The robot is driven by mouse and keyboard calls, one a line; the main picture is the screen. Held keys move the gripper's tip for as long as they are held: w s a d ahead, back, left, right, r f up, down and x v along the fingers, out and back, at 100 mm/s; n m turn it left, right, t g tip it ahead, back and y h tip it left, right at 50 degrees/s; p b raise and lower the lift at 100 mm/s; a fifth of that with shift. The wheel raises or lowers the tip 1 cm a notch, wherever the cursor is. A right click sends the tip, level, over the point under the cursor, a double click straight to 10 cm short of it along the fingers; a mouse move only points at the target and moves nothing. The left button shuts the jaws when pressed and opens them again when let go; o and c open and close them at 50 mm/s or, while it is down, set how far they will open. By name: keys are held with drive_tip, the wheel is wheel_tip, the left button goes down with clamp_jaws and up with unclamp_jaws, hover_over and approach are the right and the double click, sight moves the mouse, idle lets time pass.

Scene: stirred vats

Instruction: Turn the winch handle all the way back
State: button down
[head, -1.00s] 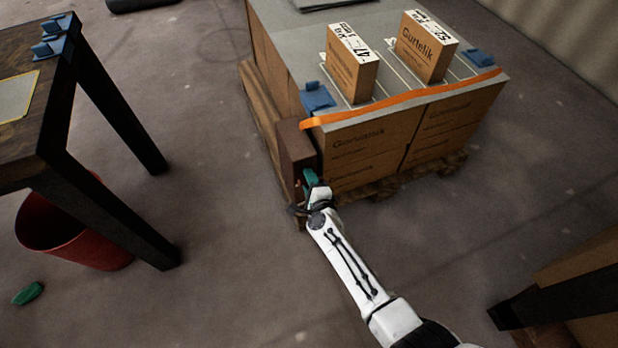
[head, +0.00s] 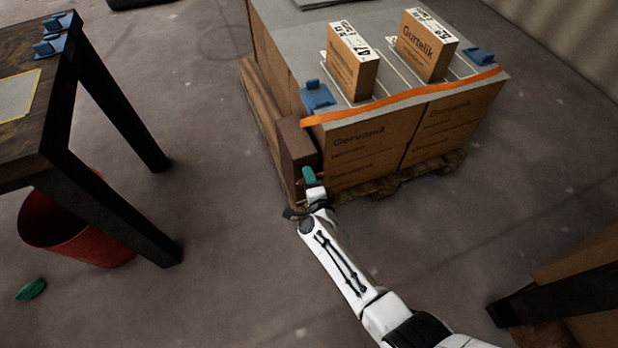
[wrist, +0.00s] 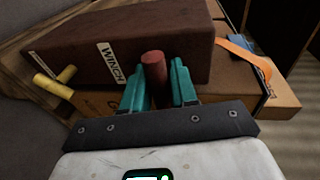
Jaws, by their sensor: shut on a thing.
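The winch is a brown box (head: 297,153) on the near left corner of the strapped carton stack. In the wrist view its housing (wrist: 150,38) carries a white WINCH label (wrist: 110,63). The red handle grip (wrist: 154,70) stands between the teal fingers of my gripper (wrist: 159,88). My gripper also shows in the head view (head: 309,177), in front of the winch, shut on the handle. The handle's lower part and its crank are hidden. An orange strap (head: 400,96) runs from the winch along the stack's top edge.
Two small upright cartons (head: 352,62) (head: 427,45) and blue clips (head: 317,95) stand on the stack. A dark table (head: 70,170) is at left, with a red bin (head: 75,235) below it. Yellow pegs (wrist: 54,84) show beside the winch. The floor between table and stack is clear.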

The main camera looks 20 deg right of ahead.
drive_tip(key=c, duration=0.9)
unclamp_jaws()
drive_tip(key=shift+c, duration=0.2)
drive_tip(key=shift+s+r, duration=0.1)
drive_tip(key=shift+s+r+p, duration=0.1)
drive_tip(key=shift+s+p, duration=0.2)
drive_tip(key=shift+p, duration=0.05)
drive_tip(key=p+v, duration=0.4)
drive_tip(key=v, duration=0.6)
drive_tip(key=shift+a, duration=0.1)
